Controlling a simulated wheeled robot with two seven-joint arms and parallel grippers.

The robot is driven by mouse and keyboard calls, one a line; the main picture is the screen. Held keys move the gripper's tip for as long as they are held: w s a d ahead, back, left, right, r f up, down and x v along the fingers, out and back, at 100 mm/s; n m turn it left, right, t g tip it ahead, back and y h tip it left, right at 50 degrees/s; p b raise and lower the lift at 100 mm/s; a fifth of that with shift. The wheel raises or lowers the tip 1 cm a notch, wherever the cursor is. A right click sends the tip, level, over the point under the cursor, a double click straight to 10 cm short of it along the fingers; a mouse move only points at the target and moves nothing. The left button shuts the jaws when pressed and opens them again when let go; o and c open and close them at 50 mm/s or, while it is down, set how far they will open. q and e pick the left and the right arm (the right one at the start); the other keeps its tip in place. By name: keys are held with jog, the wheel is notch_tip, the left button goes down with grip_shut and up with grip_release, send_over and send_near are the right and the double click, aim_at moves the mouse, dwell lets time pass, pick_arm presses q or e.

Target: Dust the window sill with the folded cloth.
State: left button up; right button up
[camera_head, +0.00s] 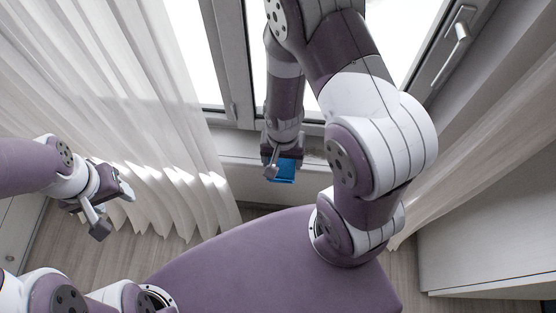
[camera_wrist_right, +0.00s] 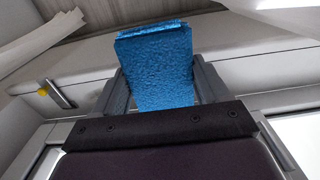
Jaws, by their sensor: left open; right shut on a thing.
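The blue folded cloth (camera_head: 284,172) is between the fingers of my right gripper (camera_head: 283,165), which is shut on it. In the right wrist view the cloth (camera_wrist_right: 155,65) fills the space between the two grey fingers of this gripper (camera_wrist_right: 162,80). The pale window sill (camera_head: 236,148) runs below the window, and the right gripper is over its front part. I cannot tell whether the cloth touches the sill. A grey speckled patch (camera_head: 315,157) shows just right of the gripper. My left gripper (camera_head: 112,207) is open and empty, in front of the left curtain.
A white curtain (camera_head: 110,100) hangs at the left, and another (camera_head: 480,150) at the right. The window frame with a handle (camera_head: 461,30) stands behind the sill. A white cabinet (camera_head: 490,240) is at the right. Wooden floor (camera_head: 60,240) shows below the left curtain.

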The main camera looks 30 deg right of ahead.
jog(key=w+d+f+b, duration=0.2)
jog(key=w+b, duration=0.1)
jog(key=w+d+f+b, duration=0.1)
jog(key=f, duration=0.1)
jog(key=shift+w+f+b, duration=0.1)
jog(key=shift+w+b, duration=0.2)
jog(key=shift+w, duration=0.1)
jog(key=shift+f+b, duration=0.3)
jog(key=shift+f, duration=0.55)
jog(key=shift+f, duration=0.35)
